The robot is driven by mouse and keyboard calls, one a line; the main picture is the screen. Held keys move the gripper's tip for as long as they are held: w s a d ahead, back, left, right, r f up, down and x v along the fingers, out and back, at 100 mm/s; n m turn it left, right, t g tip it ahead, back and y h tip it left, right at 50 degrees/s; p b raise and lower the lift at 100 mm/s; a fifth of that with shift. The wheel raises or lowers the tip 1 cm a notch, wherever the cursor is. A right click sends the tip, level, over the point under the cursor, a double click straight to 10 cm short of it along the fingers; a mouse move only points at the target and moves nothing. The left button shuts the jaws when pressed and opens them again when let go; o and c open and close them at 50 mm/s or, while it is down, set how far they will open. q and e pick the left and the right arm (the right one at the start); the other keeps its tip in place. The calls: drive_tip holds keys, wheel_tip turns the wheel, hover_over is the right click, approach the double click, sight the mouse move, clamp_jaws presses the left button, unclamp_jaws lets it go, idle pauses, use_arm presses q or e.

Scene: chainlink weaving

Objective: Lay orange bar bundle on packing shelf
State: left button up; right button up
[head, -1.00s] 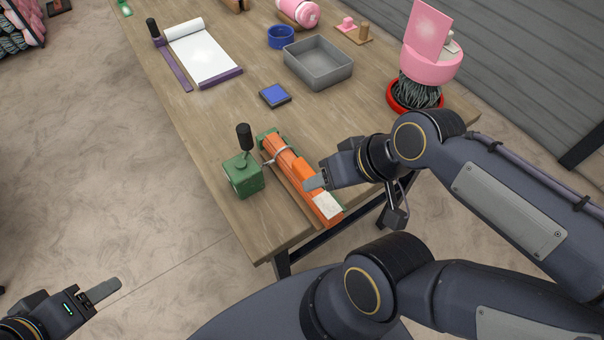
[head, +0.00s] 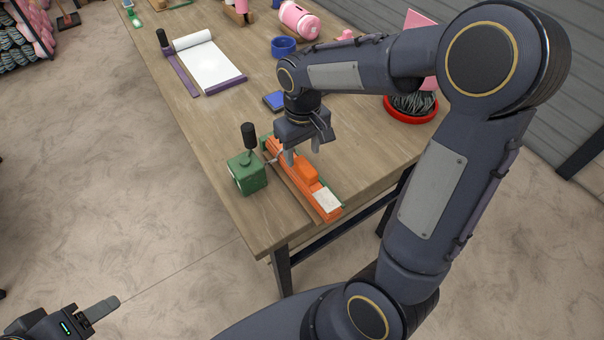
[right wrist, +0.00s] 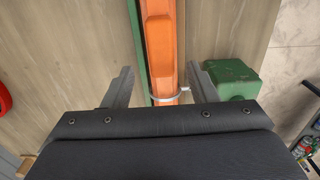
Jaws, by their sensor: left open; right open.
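The orange bar bundle (head: 306,181) lies on the table near its front corner, in a green and brown holder, with a white label at its near end. In the right wrist view the bundle (right wrist: 161,50) runs lengthwise, with a thin pale tie around it. My right gripper (head: 302,153) is open, pointing down above the far part of the bundle. In the right wrist view its fingers (right wrist: 160,84) stand on either side of the bundle, apart from it. My left gripper (head: 106,308) is at the lower left, away from the table, open and empty. I cannot pick out the packing shelf with certainty.
A green block with a black-handled lever (head: 247,174) stands close left of the bundle. A blue pad (head: 274,101), a white sheet roll (head: 208,65), a blue ring (head: 284,46) and a red-based brush holder (head: 410,112) are further back. A rack (head: 24,35) stands at far left.

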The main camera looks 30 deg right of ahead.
sight(302, 161)
wheel_tip(302, 161, down, 5)
drive_tip(key=shift+a+r+p, duration=0.1)
drive_tip(key=shift+p, duration=0.35)
clamp_jaws()
